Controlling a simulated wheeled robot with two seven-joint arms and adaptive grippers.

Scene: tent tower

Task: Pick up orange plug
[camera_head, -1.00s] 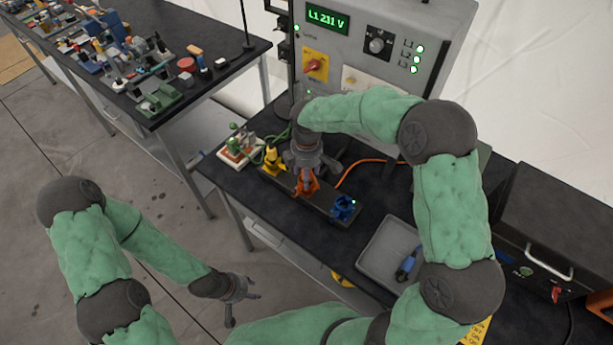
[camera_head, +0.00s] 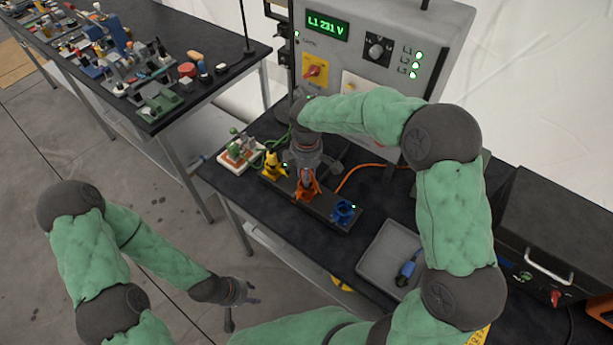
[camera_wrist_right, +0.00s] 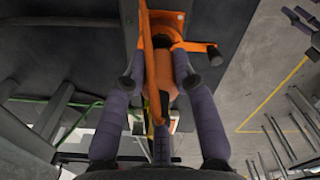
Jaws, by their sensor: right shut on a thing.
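The orange plug (camera_head: 307,180) is at the middle, orange position of a dark strip of coloured sockets on the black table. My right gripper (camera_head: 308,172) reaches down over it. In the right wrist view, the two fingers of the right gripper (camera_wrist_right: 160,84) are on either side of the orange plug body (camera_wrist_right: 163,72), shut on it. The plug is still at the orange socket (camera_wrist_right: 200,47); how deep it sits is hidden. My left gripper (camera_head: 240,297) is empty, its fingers apart, low over the floor left of the table.
A yellow connector (camera_head: 273,167) and a blue socket (camera_head: 344,212) flank the orange one. A grey tray (camera_head: 375,262) holds a blue plug (camera_head: 407,270). An orange cable (camera_head: 360,164) runs behind the strip. A control panel (camera_head: 345,25) stands at the back.

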